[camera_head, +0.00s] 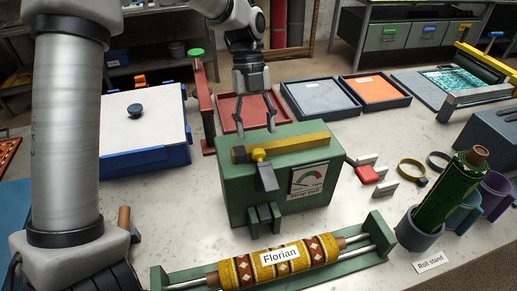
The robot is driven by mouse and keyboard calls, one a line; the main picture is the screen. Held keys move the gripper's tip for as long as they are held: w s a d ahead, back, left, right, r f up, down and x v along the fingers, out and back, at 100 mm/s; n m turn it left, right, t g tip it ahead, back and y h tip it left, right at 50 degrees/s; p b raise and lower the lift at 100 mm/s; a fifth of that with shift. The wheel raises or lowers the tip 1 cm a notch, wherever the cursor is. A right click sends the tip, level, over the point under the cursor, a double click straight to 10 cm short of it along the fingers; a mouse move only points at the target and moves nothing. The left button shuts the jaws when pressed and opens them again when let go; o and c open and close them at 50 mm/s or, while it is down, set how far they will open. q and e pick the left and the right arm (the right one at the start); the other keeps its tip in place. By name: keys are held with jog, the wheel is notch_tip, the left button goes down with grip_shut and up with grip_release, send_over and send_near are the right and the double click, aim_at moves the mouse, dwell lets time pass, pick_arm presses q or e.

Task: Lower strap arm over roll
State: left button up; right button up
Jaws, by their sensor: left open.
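The roll (290,262), a yellow, brown and white patterned rug labelled "Florian", lies on rods in a green cradle (382,232) at the front. Behind it stands a green box (232,190) with a dial marked "Strap pull". A yellow bar (305,143), seemingly the strap arm, lies along the box top, with a yellow knob and a grey piece hanging toward the front. My left gripper (256,129) points down, open and empty, just above or behind the bar's left part. I cannot tell whether it touches. My right gripper is out of view.
A white-topped blue box (140,125) and a red stand with a green knob (201,100) are at left. Trays with red, grey (322,97) and orange (375,90) insides lie behind. A green roll (450,192) stands in a cup at right, near straps (411,171).

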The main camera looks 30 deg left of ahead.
aim_at(258, 149)
pick_arm(q)
jog(key=x, duration=0.6)
jog(key=shift+s+p, duration=0.1)
jog(key=shift+p, duration=0.3)
jog(key=shift+d, duration=0.1)
grip_shut()
